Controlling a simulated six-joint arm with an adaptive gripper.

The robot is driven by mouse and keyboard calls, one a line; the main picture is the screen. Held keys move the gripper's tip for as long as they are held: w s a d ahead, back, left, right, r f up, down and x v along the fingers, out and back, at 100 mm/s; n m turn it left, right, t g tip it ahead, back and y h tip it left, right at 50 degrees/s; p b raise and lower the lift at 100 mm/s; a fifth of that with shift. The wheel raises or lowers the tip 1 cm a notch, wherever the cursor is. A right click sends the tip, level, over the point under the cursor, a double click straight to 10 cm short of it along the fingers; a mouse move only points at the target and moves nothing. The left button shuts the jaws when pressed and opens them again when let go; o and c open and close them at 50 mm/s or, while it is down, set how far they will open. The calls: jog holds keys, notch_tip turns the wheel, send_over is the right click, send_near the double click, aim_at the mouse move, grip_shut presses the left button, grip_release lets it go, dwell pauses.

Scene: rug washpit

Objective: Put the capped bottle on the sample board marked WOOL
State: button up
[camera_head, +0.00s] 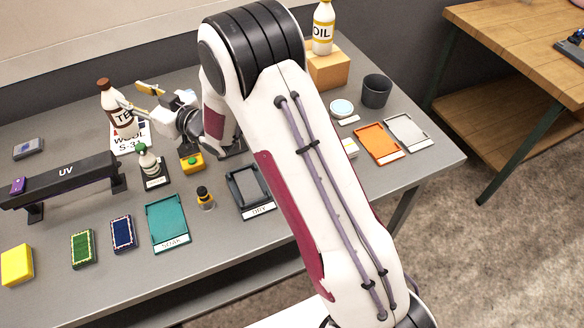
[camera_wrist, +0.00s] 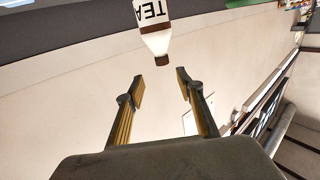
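A white bottle marked TEA with a brown cap (camera_head: 118,107) stands at the back left. It also shows upside down beyond my fingertips in the wrist view (camera_wrist: 155,32). A white sheet marked WOOL (camera_head: 131,140) lies at the bottle's foot; I cannot tell whether the bottle's base rests on it or just behind it. My gripper (camera_head: 136,97) is beside the bottle, to its right. In the wrist view my gripper (camera_wrist: 160,84) is open, with nothing between its fingers.
A small green and white bottle (camera_head: 146,162) on a dark board and a yellow button box (camera_head: 192,162) stand in front of my gripper. A UV lamp bar (camera_head: 62,180) stands at left. A teal tray (camera_head: 167,222) and a dark grey tray (camera_head: 249,187) lie nearer the front.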

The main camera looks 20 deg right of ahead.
jog(key=s+d+r+m+g+h, duration=0.15)
jog(key=s+d+r+h, duration=0.25)
jog(key=s+d+r, duration=0.4)
jog(key=s+d+r+m+g+h, duration=0.1)
jog(key=s+d+r+m+h, duration=0.3)
jog(key=d, duration=0.6)
jog(key=s+d+f+g, duration=0.1)
jog(key=s+d+g, duration=0.1)
jog(key=s, duration=0.9)
jog(key=s+d+f+m+g+h, duration=0.1)
jog(key=s+g, duration=0.1)
jog(key=s, duration=0.9)
jog(key=s+d+f+g+h, duration=0.1)
jog(key=s+d+f+g, duration=0.1)
jog(key=s, duration=0.9)
jog(key=shift+s+d+m, duration=0.3)
jog(key=shift+m, duration=0.05)
